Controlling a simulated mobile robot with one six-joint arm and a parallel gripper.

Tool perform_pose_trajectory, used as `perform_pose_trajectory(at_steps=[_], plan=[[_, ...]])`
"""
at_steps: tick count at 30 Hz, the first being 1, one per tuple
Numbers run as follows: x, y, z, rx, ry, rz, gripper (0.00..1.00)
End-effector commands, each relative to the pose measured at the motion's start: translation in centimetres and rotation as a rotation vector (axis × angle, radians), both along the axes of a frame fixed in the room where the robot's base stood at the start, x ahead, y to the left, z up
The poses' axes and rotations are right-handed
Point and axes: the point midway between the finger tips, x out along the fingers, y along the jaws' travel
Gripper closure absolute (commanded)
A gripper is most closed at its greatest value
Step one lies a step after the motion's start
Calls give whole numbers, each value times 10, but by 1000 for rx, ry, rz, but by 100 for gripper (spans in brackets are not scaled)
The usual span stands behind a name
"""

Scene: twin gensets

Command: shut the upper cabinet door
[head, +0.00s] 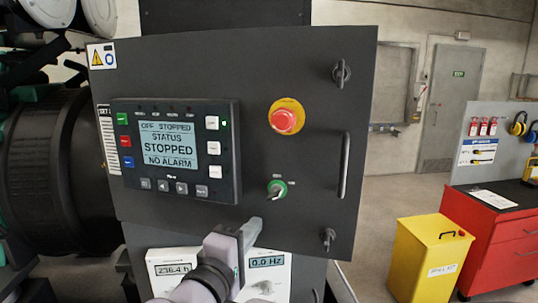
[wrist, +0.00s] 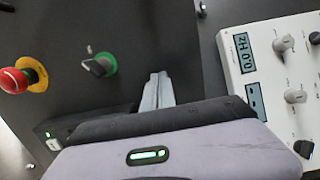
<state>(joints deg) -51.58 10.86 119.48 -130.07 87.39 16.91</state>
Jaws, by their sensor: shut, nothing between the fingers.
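The upper cabinet door (head: 255,90) is a dark grey panel carrying a display unit (head: 170,150), a red emergency stop (head: 286,120), a green-ringed switch (head: 277,189) and a vertical handle (head: 344,165) at its right edge. Its right side looks nearer to me than its left, and it overhangs the cabinet behind, so it stands ajar. My gripper (head: 250,230) is shut and empty, in front of the door's lower edge, below the switch. In the wrist view, the gripper (wrist: 157,92) is beside the switch (wrist: 100,64); I cannot tell whether it touches the door.
White meter panels (head: 265,275) sit below the door. A large black ribbed cylinder (head: 45,165) stands close at the left. A yellow bin (head: 430,258) and a red tool cabinet (head: 495,235) stand at the right. Floor between door and bin is free.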

Motion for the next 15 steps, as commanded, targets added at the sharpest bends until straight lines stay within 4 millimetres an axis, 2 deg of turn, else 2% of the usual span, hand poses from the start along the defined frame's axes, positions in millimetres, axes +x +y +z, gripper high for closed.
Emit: perform_pose_trajectory(at_steps=[15], plan=[[26,-2,0,0,-1,0,100]])
